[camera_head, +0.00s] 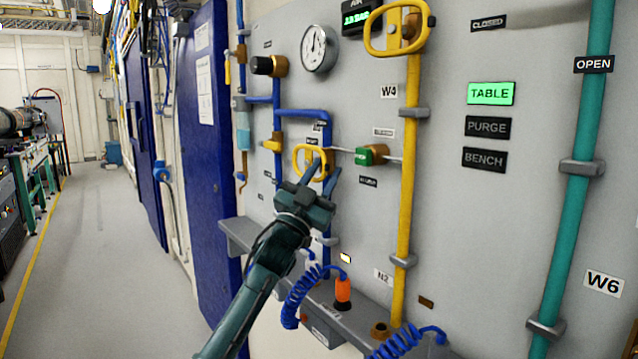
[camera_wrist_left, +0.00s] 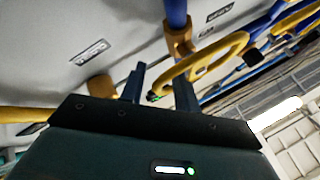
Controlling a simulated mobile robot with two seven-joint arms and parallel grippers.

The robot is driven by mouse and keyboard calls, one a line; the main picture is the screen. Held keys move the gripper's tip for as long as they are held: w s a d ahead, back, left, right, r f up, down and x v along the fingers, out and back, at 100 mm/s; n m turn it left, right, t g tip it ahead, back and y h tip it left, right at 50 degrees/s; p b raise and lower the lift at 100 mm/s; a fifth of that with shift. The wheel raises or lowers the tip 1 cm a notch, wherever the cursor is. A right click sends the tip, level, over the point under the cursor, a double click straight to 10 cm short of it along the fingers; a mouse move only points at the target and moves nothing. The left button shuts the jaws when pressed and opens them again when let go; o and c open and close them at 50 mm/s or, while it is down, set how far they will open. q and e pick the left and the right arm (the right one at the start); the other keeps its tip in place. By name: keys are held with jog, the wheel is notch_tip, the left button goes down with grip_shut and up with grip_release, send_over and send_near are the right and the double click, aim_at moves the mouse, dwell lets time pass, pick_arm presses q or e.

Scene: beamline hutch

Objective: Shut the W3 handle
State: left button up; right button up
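A yellow loop handle (camera_head: 297,154) sits on a blue pipe in the middle of the head view. I cannot read a W3 tag on it. My left gripper (camera_head: 322,172) is right at this handle, with its fingers pointing at the wall. In the left wrist view the yellow loop (camera_wrist_left: 222,52) hangs from a brass-coloured valve body on the blue pipe. Its near end lies between the two spread fingers (camera_wrist_left: 160,90). A gap shows beside the left finger, so the gripper looks open around the loop end. My right gripper is out of view.
A green fitting (camera_head: 371,155) on a thin rod is right of the handle. A larger yellow handle (camera_head: 374,40) is above, by the yellow pipe (camera_head: 405,200). A grey ledge (camera_head: 240,236) with blue coiled hoses (camera_head: 297,300) runs below. The floor at left is clear.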

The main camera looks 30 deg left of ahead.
pick_arm(q)
jog(key=b+v, duration=0.2)
jog(key=v, duration=1.1)
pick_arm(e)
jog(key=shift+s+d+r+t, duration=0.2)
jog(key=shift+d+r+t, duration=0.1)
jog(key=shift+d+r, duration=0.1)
pick_arm(q)
jog(key=shift+s, duration=0.1)
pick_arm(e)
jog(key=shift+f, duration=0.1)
